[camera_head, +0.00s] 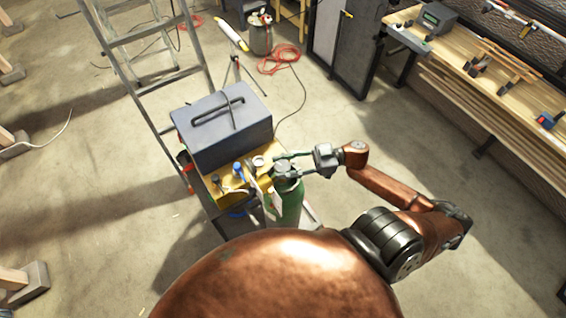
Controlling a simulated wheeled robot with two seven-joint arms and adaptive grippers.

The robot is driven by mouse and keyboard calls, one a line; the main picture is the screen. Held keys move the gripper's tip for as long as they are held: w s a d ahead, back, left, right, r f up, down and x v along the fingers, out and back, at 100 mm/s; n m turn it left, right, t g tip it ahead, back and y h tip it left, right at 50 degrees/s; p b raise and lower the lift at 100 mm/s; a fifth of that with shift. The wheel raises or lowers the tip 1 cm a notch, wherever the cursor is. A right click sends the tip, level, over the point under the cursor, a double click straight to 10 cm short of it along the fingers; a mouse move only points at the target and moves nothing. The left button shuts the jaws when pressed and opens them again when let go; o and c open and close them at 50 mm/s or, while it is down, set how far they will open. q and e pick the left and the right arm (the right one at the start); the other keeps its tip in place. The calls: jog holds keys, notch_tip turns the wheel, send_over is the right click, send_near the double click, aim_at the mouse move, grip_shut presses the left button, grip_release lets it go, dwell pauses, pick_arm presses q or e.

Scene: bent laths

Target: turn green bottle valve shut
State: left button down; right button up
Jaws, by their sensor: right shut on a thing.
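The green bottle (292,206) stands upright beside a yellow box-like surface on a cart. Its valve (285,171) is at the top of the bottle. My right gripper (283,165) reaches in from the right at the bottle's top, with one finger on the far side of the valve and one on the near side. It is shut on the valve, and the fingers hide part of it. How far the valve is turned cannot be told. My left gripper is not in view.
A grey toolbox (222,127) stands on the cart just left of the bottle, with gauges and blue-capped fittings (238,169) close by. A stepladder (140,40) stands behind. A workbench (480,75) runs along the right. The concrete floor right of my arm is clear.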

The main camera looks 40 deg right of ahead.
jog(key=m+t+h+p, duration=0.2)
jog(key=p, duration=0.1)
jog(key=m+t+h+p, duration=0.2)
jog(key=t+h+p, duration=0.1)
jog(key=p, duration=0.1)
jog(key=m+t+h+p, duration=0.2)
jog(key=m+h+p, duration=0.1)
jog(key=shift+r+t, duration=0.25)
jog(key=shift+t, duration=0.15)
jog(key=m+t+h+p, duration=0.1)
jog(key=m+h+p, duration=0.1)
jog(key=h, duration=0.1)
jog(key=shift+f+m, duration=0.15)
jog(key=shift+m, duration=0.25)
jog(key=shift+f+m+t+h+p, duration=0.1)
jog(key=shift+m+t+h+p, duration=0.35)
jog(key=shift+m+h, duration=1.05)
jog(key=shift+n+h, duration=0.3)
jog(key=shift+h, duration=0.4)
jog(key=o, duration=1.2)
jog(key=s, duration=1.2)
